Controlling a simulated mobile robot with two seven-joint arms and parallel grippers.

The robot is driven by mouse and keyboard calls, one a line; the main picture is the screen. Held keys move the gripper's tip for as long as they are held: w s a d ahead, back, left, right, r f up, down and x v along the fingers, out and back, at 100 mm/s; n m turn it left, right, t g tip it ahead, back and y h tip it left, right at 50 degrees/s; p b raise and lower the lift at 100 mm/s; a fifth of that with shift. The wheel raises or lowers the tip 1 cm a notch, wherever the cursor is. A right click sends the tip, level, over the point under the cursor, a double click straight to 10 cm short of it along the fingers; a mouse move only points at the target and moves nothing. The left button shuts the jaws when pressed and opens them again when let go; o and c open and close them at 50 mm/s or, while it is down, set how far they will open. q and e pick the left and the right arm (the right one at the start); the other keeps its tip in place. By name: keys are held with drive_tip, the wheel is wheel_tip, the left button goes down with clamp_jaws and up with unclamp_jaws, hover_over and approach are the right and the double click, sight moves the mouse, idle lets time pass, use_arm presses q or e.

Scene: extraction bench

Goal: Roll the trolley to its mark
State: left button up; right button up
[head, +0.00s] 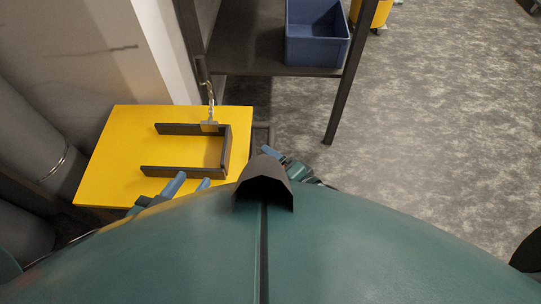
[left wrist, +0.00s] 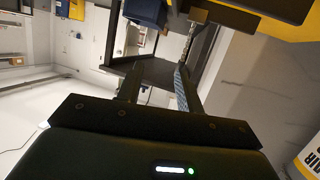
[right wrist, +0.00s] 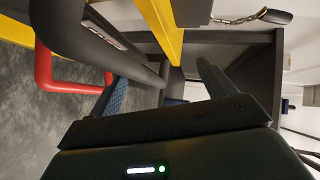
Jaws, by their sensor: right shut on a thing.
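A yellow panel (head: 105,150) with a dark U-shaped bracket (head: 224,150) lies at left in the head view. It may be part of the trolley; I cannot tell. My left gripper (head: 189,186) is open at the panel's near edge, just short of the bracket's near arm. Its spread fingers also show in the left wrist view (left wrist: 158,85). My right gripper (right wrist: 162,80) is shut on a dark bar (right wrist: 100,35) with pale lettering, seen in the right wrist view. In the head view my own dark body part mostly hides the right gripper (head: 285,163).
A dark shelf (head: 245,60) with a blue bin (head: 318,48) stands beyond the panel. A chain (head: 211,95) hangs by its post. Grey cylinders (head: 30,130) stand at left. A red tube (right wrist: 62,85) shows in the right wrist view. Speckled floor at right is clear.

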drive_tip(key=shift+s+r+p, duration=0.15)
drive_tip(key=shift+s+r, duration=0.05)
drive_tip(key=shift+r, duration=0.25)
drive_tip(key=shift+s+r+p, duration=0.15)
drive_tip(key=shift+s+r, duration=0.05)
drive_tip(key=shift+r, duration=0.25)
drive_tip(key=shift+c, duration=0.8)
drive_tip(key=shift+s+d+y, duration=0.25)
drive_tip(key=shift+s+y, duration=0.05)
drive_tip(key=c, duration=0.3)
use_arm(q)
drive_tip(key=p, duration=0.2)
drive_tip(key=r+p, duration=0.1)
drive_tip(key=p, duration=0.1)
drive_tip(key=shift+d+n+g, duration=0.25)
drive_tip(key=shift+n+g, duration=0.15)
use_arm(e)
drive_tip(key=s+d, duration=0.6)
drive_tip(key=s, duration=0.1)
drive_tip(key=shift+d+r, duration=0.25)
drive_tip(key=shift+r, duration=0.05)
use_arm(q)
drive_tip(key=shift+r, duration=0.2)
